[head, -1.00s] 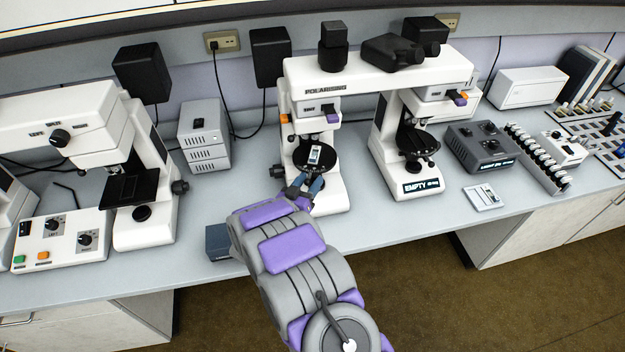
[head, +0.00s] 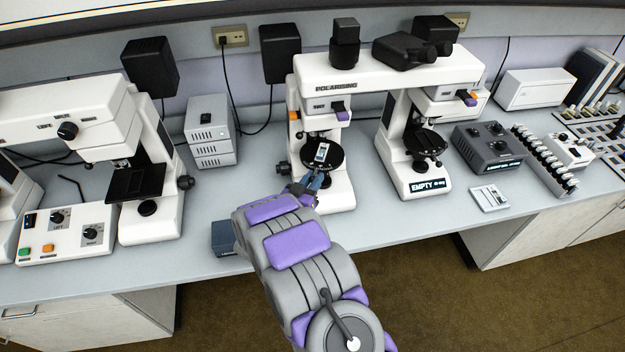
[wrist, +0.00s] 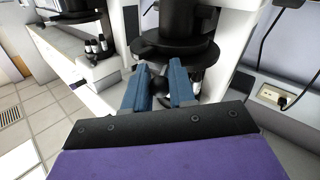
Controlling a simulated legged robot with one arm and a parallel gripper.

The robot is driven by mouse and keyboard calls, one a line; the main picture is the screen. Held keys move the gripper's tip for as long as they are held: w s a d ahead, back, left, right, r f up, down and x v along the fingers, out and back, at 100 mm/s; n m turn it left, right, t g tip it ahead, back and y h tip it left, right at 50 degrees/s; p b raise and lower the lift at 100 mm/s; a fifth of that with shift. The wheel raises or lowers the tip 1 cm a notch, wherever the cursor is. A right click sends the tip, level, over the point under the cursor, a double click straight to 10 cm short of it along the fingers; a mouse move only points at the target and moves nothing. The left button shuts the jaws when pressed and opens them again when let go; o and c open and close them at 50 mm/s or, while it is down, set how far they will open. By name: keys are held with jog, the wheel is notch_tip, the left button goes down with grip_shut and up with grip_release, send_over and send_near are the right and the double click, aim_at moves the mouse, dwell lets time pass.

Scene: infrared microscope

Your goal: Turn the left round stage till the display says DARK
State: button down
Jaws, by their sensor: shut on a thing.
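The left round stage (head: 310,158) is a black disc under the left column of the white POLARISING microscope, with a small pale slide (head: 321,152) on it. The right round stage (head: 428,143) is a similar disc. The display (head: 429,186) on the right base reads EMPTY, followed by small text I cannot read. My gripper (head: 312,183) is at the front edge of the left stage. In the wrist view my gripper (wrist: 160,90) has its blue fingers on either side of a dark round knob (wrist: 160,86) just by the stage (wrist: 176,46); the exact contact is partly hidden.
A white microscope (head: 152,205) and a control box (head: 65,232) stand left. A small dark blue box (head: 226,238) lies at the bench's front edge near my arm. A grey dial box (head: 487,146) and a small pale device (head: 489,198) are right.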

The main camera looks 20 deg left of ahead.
jog(key=shift+w+d, duration=0.1)
jog(key=shift+d, duration=0.35)
